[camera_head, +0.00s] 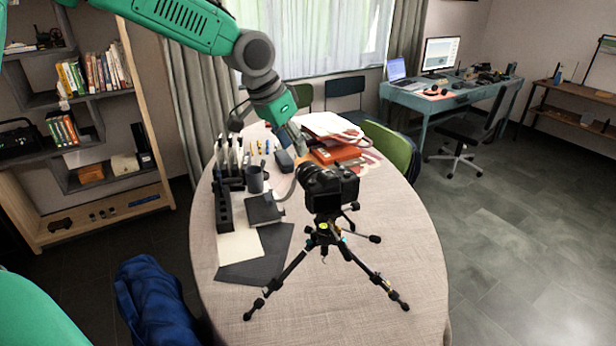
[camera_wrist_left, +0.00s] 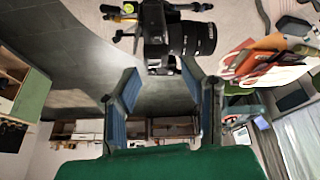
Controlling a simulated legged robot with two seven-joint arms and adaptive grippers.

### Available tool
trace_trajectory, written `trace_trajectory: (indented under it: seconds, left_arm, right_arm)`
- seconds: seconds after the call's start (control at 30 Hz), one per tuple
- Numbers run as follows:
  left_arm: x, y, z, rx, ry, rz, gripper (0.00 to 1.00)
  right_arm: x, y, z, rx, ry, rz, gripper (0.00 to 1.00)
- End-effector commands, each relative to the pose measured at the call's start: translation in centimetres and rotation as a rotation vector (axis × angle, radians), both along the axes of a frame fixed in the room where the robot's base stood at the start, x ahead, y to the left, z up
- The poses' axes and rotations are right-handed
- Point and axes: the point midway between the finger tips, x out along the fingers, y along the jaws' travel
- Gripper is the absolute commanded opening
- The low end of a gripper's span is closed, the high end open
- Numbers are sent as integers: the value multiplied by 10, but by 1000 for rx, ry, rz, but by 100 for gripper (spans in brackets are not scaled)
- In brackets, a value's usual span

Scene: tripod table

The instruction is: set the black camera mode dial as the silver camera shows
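The black camera (camera_head: 322,186) stands on a black tripod (camera_head: 325,236) on the table, its lens pointing left. My left arm reaches down from the upper left, and the left gripper (camera_head: 296,140) is behind the camera, partly hidden. In the left wrist view, the left gripper (camera_wrist_left: 160,76) is open, with blue-padded fingers apart and nothing clamped between them. The black camera (camera_wrist_left: 156,38) appears upside down just beyond the fingertips; I cannot tell whether they touch it. I cannot make out its mode dial setting. I cannot identify a silver camera. My right gripper is not in view.
The oval cloth-covered table (camera_head: 385,240) is bare right of the tripod. Left are dark holders (camera_head: 224,212), a mug (camera_head: 255,180) and dark sheets (camera_head: 258,262). Orange-red books (camera_head: 338,155) lie behind the camera. A green chair (camera_head: 388,147) stands at the far right edge.

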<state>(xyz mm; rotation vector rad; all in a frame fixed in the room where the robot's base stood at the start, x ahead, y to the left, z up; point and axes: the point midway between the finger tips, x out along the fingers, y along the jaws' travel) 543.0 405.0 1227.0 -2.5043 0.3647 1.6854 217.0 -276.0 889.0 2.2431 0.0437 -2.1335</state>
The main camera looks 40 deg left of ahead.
Motion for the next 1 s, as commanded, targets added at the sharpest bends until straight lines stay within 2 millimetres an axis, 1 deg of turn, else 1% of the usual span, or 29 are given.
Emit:
trace_trajectory:
  seconds: [0.03, 0.3, 0.4, 0.5, 0.7, 0.97, 1.0]
  left_arm:
    - [3, -2, -11, 2, 6, -1, 37]
    - [23, -7, -63, -1, 3, -1, 37]
    - [29, -8, -79, -3, 3, 0, 37]
    - [34, -10, -90, -2, -1, -1, 37]
    - [38, -12, -100, -1, -2, 0, 37]
    - [39, -15, -101, 0, -1, -1, 37]
    - [39, -15, -101, 0, -1, -1, 26]
  right_arm:
    - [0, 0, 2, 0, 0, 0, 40]
    - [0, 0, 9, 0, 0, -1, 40]
    - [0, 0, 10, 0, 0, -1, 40]
    - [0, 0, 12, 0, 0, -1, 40]
    - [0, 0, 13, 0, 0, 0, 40]
    - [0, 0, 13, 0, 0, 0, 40]
    - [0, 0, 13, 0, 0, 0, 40]
